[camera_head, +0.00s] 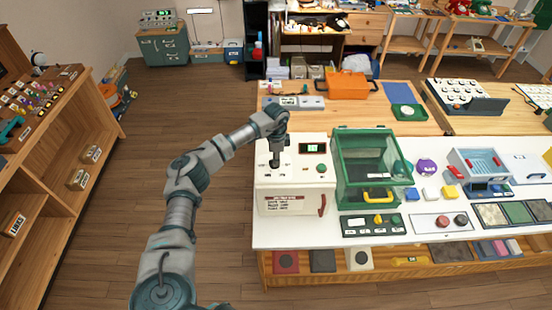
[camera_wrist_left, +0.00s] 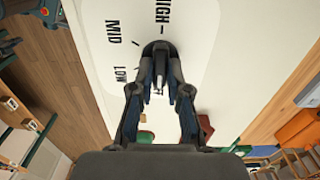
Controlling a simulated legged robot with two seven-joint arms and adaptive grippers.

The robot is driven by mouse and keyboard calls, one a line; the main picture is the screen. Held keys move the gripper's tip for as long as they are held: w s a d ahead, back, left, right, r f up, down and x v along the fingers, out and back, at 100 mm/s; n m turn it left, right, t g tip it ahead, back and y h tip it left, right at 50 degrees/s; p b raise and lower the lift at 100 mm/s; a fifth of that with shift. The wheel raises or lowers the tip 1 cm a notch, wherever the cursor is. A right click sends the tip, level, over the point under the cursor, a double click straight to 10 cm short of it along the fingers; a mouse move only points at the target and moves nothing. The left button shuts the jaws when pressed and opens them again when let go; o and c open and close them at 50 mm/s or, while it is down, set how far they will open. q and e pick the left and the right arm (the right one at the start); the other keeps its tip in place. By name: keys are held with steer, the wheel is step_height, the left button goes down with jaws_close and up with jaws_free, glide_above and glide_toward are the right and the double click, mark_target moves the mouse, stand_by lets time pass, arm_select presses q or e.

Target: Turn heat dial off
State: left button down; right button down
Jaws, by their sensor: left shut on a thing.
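The white machine (camera_head: 263,200) stands at the left end of the white-topped table. My left gripper (camera_head: 275,160) points down onto its top panel. In the left wrist view, the gripper (camera_wrist_left: 160,88) is shut on the dark heat dial (camera_wrist_left: 158,50), with a finger on each side. The panel (camera_wrist_left: 205,60) around the dial shows the labels LOW, MID and HIGH. An OFF label is not visible. The fingers cover much of the dial, and I cannot tell its pointer setting. My right gripper is not in view.
A small display (camera_head: 313,148), a green button (camera_head: 321,168) and a red handle (camera_head: 322,206) are on the machine. A green transparent box (camera_head: 365,165) stands close on its right. Wooden shelves (camera_head: 60,150) are at the left. The floor between is clear.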

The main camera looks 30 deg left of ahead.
arm_select(q)
steer(key=shift+w+r, duration=0.1)
steer(key=shift+r, duration=0.05)
steer(key=c, duration=1.1)
jaws_free()
steer(key=shift+c, duration=0.2)
steer(key=shift+a, duration=0.1)
step_height(320, 180, up, 12)
steer(key=shift+w+f, duration=0.15)
steer(key=shift+f, duration=0.05)
steer(key=shift+f, duration=0.1)
